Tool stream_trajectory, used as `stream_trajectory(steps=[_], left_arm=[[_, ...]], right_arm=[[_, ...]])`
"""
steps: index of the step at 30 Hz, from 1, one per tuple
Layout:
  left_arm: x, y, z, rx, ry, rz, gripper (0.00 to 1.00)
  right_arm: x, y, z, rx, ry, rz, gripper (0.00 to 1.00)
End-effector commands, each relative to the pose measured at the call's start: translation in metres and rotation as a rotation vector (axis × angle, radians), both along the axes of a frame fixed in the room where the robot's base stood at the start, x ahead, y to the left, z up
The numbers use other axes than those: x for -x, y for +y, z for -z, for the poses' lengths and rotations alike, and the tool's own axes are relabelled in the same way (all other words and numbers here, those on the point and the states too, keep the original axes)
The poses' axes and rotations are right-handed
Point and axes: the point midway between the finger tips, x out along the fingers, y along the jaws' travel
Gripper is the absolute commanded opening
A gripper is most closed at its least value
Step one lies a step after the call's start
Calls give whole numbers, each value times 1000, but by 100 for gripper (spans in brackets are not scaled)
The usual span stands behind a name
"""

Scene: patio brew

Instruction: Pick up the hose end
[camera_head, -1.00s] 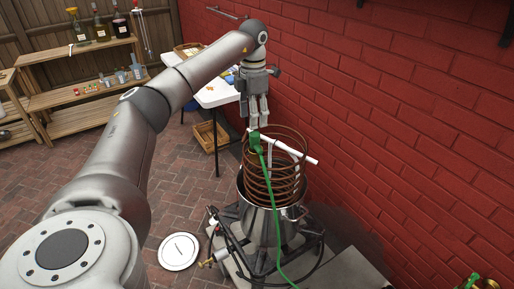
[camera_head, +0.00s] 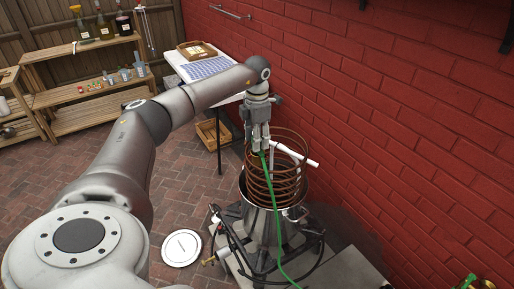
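The green hose (camera_head: 274,195) rises from the bottom of the view along the front of a copper coil. Its end is at the coil's upper rim, mostly hidden by my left gripper (camera_head: 261,146). The gripper points down, with its fingertips at the hose end. I cannot tell whether the fingers are shut on it or only around it. The copper coil (camera_head: 291,190) stands in a steel pot (camera_head: 262,228). A white tube (camera_head: 300,153) lies across the coil's top, close to the right of the fingers. My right gripper is not in view.
The pot sits on a dark burner stand with black hoses (camera_head: 322,250). A red brick wall (camera_head: 400,120) is close on the right. A white table (camera_head: 228,98) stands behind my arm, with a wooden crate (camera_head: 208,134) below it. A white round lid (camera_head: 181,248) lies on the paving.

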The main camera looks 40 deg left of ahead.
Motion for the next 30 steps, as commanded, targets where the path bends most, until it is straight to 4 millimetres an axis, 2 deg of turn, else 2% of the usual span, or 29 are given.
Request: stream_trajectory(steps=[1,9,23,26,30], left_arm=[[0,0,0,0,0,0,32],[0,0,0,0,0,0,0],[-1,0,-6,0,-3,0,0],[-2,0,-20,0,-8,0,0],[-2,0,-49,1,-9,0,0]], right_arm=[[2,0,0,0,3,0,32],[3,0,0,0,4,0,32],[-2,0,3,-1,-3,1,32],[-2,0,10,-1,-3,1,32],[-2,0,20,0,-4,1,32]])
